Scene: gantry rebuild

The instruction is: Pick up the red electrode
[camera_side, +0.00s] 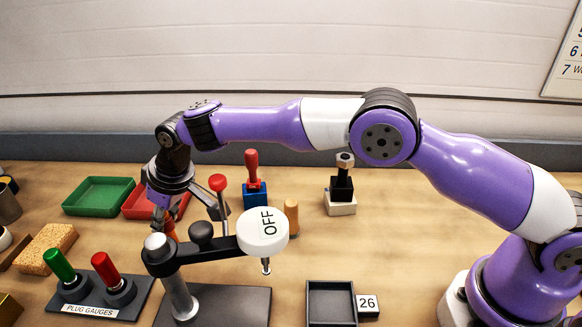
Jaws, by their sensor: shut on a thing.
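A red upright piece (252,168) with a knobbed top stands in a blue block (255,195) right of my gripper, and it may be the red electrode. My gripper (168,212) points down at the left, behind the lever fixture. It is shut on a narrow orange piece (171,229), apart from the red one. The lower end of the orange piece is hidden behind the fixture, so I cannot tell whether it touches the table.
The fixture with a white OFF head (262,232) and a red-knobbed lever (218,183) stands in front of my gripper. Green (78,209) and red (130,215) trays lie behind. Plug gauges (98,300) stand front left. A black tray (331,320) lies front centre.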

